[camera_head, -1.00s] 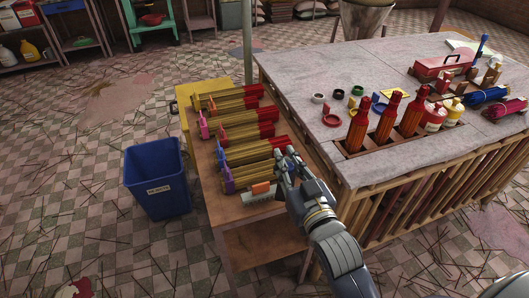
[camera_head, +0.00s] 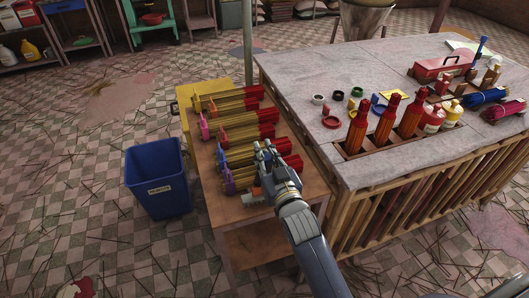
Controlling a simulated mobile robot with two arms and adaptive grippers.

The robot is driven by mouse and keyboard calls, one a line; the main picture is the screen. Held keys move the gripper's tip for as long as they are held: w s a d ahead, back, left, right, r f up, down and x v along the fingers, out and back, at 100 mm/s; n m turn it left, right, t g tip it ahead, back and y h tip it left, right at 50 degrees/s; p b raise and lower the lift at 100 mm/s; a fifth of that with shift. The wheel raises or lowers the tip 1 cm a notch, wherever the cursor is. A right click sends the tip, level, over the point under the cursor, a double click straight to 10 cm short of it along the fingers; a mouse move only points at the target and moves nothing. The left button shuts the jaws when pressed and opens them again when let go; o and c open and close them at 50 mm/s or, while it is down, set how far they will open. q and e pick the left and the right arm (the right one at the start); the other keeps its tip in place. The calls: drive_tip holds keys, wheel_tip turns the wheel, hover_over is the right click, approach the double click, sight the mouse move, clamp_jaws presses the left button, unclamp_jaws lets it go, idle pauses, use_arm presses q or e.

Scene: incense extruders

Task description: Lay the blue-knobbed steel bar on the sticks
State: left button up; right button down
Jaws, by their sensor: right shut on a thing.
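My right gripper (camera_head: 262,150) is over the near bundles on the low wooden table, shut on a slim thing that I take for the blue-knobbed steel bar. The bar is mostly hidden by the fingers, and I cannot make out its knob or whether it touches the sticks. The sticks (camera_head: 236,157) lie in several bundles across the table, tan with red ends on the right and coloured bands on the left. My left gripper is out of view.
A small pale holder with an orange part (camera_head: 250,197) is at the low table's (camera_head: 225,209) near end, partly behind my gripper. A blue bin (camera_head: 160,190) stands left. The larger grey-topped table (camera_head: 335,75) at right holds red bottles (camera_head: 384,122), small pots and tools.

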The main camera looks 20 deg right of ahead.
drive_tip(key=shift+r, duration=0.1)
drive_tip(key=c, duration=2)
unclamp_jaws()
drive_tip(key=shift+f, duration=0.35)
drive_tip(key=o, duration=0.6)
drive_tip(key=shift+s, duration=0.1)
drive_tip(key=shift+r, duration=0.1)
drive_tip(key=shift+r, duration=0.2)
drive_tip(key=s+b, duration=0.1)
drive_tip(key=s, duration=1.1)
drive_tip(key=shift+d, duration=0.15)
drive_tip(key=shift+o, duration=0.2)
